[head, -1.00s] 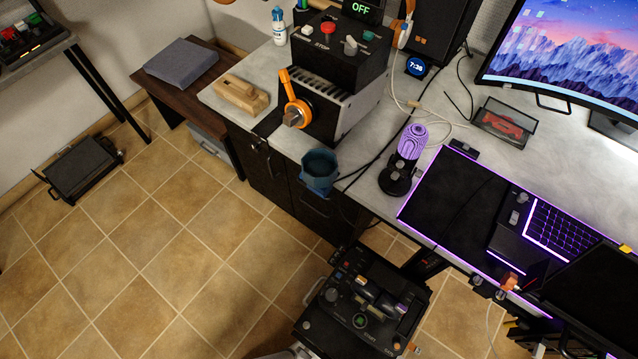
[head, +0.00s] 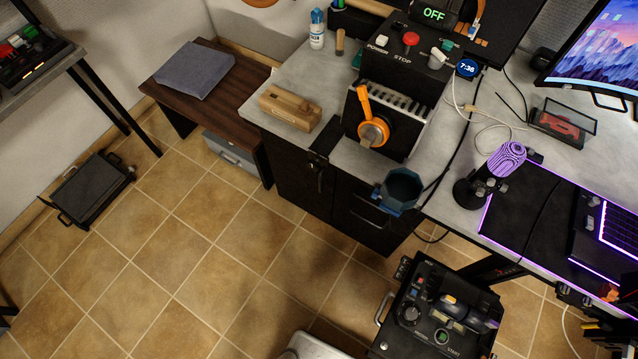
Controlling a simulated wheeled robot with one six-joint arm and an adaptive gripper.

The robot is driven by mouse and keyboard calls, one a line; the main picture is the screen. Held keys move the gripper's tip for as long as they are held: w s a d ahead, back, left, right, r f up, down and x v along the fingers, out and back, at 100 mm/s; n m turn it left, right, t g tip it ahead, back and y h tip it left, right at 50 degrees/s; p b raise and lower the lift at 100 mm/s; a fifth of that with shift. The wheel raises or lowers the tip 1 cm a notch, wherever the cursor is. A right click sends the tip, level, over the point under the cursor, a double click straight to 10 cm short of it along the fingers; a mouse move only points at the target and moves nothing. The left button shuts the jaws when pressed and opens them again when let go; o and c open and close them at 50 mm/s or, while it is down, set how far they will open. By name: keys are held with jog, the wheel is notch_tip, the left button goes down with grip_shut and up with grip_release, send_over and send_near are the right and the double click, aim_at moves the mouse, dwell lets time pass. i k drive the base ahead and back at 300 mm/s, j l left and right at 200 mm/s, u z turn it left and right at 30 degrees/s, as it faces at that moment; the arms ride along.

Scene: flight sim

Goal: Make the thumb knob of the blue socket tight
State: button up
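The blue socket (head: 382,199), an open-topped, many-sided dark blue cup, hangs at the front edge of the grey desk, right of the black machine with the orange handle. Its opening faces up and looks dark and empty. I cannot make out its thumb knob or how tight it is. My gripper is not in view.
The wooden block (head: 290,107) and the orange-handled machine (head: 392,110) stand on the desk left of the socket. A black control box (head: 440,312) is below.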

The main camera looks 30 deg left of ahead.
aim_at(376, 193)
jog(key=j+u, duration=0.2)
jog(key=u, duration=0.15)
jog(key=j+z, duration=0.25)
jog(key=j, duration=0.4)
jog(key=j+z, duration=0.25)
jog(key=j, duration=0.45)
jog(key=u, duration=0.5)
jog(key=i+l, duration=0.05)
